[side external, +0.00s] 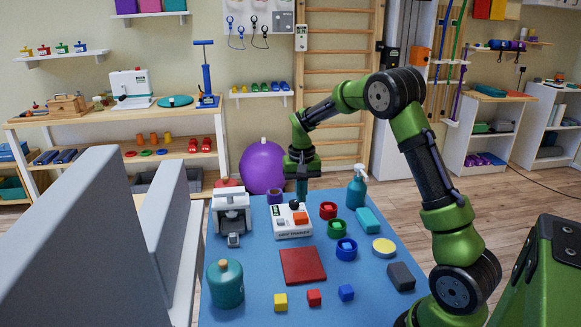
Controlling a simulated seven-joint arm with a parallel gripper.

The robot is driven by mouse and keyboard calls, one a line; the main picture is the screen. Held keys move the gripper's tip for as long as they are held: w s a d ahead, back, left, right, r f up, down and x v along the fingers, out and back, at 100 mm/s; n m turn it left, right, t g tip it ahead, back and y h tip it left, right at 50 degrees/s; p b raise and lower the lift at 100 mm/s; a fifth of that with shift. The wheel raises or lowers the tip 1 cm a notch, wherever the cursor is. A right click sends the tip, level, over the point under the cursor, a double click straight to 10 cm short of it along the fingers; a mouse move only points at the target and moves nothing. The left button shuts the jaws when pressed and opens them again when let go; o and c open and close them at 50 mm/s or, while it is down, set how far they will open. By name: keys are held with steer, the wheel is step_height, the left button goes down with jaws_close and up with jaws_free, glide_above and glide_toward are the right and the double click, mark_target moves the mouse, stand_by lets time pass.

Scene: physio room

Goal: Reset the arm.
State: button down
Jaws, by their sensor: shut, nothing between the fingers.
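My gripper (302,190) hangs from the green arm, pointing down over the back of the blue table (255,307). Its dark fingers look shut, and nothing shows between them. It is just above or behind the white grip trainer box (292,232), near that box's black knob (294,204). I cannot tell whether the fingers touch the box.
On the table are a white press-like device (230,212), teal jar (225,284), red square (302,265), several small cubes, coloured rings, a spray bottle (357,187), teal block (368,220) and dark block (401,277). Grey panels (90,245) stand at left.

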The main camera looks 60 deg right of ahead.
steer(key=shift+r, duration=1.35)
steer(key=shift+f, duration=0.1)
steer(key=shift+s+a+f, duration=0.25)
steer(key=shift+s+f, duration=0.1)
steer(key=shift+f, duration=0.1)
steer(key=s+a+r+n+t+y, duration=0.1)
steer(key=s+a+r+n+t, duration=0.1)
steer(key=s+a+r, duration=0.4)
steer(key=s+a+r+n+t+y, duration=0.1)
steer(key=s+a+r+n+t, duration=0.2)
steer(key=s+a, duration=0.9)
step_height(320, 180, up, 4)
steer(key=a+t, duration=0.2)
steer(key=shift+s+a+f, duration=0.2)
steer(key=shift+s+a, duration=0.1)
steer(key=shift+a, duration=0.05)
